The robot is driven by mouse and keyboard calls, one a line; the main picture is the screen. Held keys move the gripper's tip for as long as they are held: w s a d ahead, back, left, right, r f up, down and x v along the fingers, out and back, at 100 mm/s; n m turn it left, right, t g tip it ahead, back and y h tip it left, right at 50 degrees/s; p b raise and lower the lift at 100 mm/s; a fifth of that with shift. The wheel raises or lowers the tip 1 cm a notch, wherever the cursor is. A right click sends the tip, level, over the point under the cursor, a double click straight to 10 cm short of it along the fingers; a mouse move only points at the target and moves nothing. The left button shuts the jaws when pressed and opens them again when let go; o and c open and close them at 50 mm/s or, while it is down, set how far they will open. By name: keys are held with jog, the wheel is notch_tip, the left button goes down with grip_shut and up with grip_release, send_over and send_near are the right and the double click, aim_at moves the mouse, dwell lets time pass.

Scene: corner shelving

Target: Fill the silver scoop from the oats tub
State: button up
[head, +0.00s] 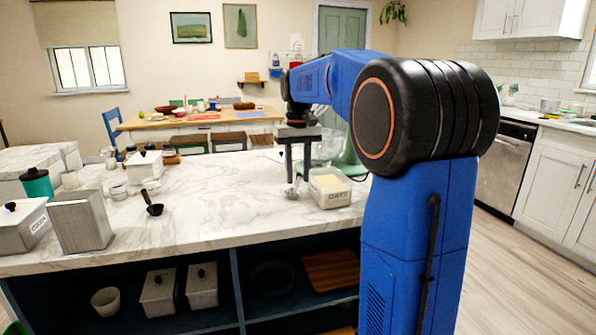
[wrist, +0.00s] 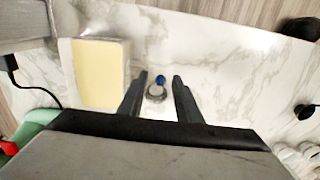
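The silver scoop (head: 292,191) is small and stands on the marble counter; the wrist view shows its round silver part (wrist: 156,93) and a small blue part. The oats tub (head: 331,189), a clear box labelled OATS, stands just right of it; its pale contents fill the opening in the wrist view (wrist: 101,74). My gripper (head: 299,172) points down above the scoop, left of the tub. Its fingers are apart, and in the wrist view (wrist: 159,78) the scoop shows between them. Whether the fingers touch it I cannot tell.
A green stand mixer (head: 352,160) with a clear bowl is close behind the tub. A black scoop (head: 154,209) lies to the left. Grey canisters (head: 80,222) and jars crowd the counter's left end. The counter's front middle is clear.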

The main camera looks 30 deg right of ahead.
grip_shut()
jog(key=shift+r, duration=2.55)
